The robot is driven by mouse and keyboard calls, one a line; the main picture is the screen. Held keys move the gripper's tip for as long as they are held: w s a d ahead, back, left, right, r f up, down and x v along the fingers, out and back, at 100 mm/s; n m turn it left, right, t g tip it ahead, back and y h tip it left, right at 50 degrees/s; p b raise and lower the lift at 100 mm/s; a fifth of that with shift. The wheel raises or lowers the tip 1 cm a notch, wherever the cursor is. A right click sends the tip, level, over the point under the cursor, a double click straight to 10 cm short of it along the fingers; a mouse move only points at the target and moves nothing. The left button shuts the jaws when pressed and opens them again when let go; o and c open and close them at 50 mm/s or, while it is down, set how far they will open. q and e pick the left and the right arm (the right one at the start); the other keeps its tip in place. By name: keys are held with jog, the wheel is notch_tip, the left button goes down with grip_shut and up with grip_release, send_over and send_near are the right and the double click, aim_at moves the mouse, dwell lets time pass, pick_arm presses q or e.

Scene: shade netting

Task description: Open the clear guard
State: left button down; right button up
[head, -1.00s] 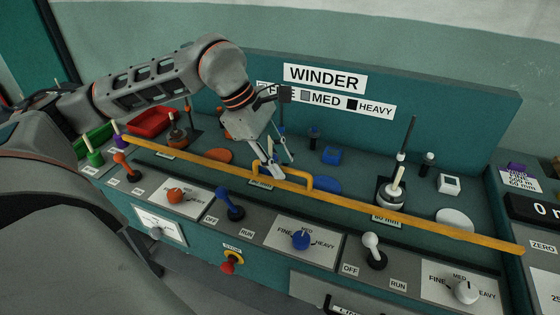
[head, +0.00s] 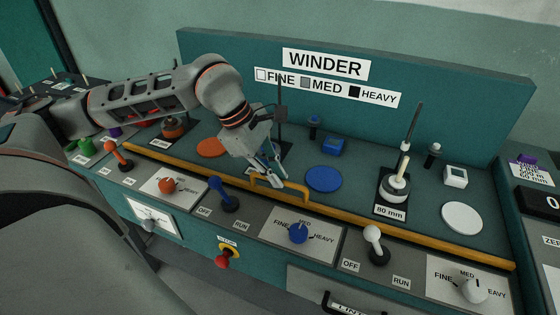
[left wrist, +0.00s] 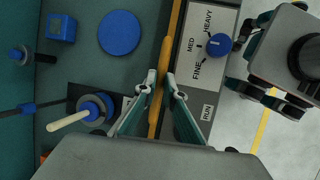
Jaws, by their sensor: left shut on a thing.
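The clear guard shows as a long yellow-orange bar (head: 400,232) with a raised handle (head: 279,182), running across the front part of the winder's teal deck. Its see-through sheet cannot be made out. My left gripper (head: 272,182) is at the handle, shut on it. In the left wrist view the fingertips (left wrist: 160,80) sit on either side of the yellow handle (left wrist: 165,62). The bar lies between the row of discs and spindles and the front switch panels. My right gripper is out of view.
Behind the bar stand a blue disc (head: 323,179), a white disc (head: 462,218), an orange disc (head: 211,147) and a tall spindle (head: 397,187). In front are levers, including a blue one (head: 229,200), knobs and a red stop button (head: 222,262). The WINDER board (head: 450,100) rises behind.

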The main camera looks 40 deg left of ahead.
pick_arm(q)
jog(key=shift+f, duration=0.1)
jog(key=c, duration=2.1)
grip_release()
jog(key=shift+c, duration=0.2)
jog(key=v, duration=1.2)
jog(key=shift+s, duration=0.15)
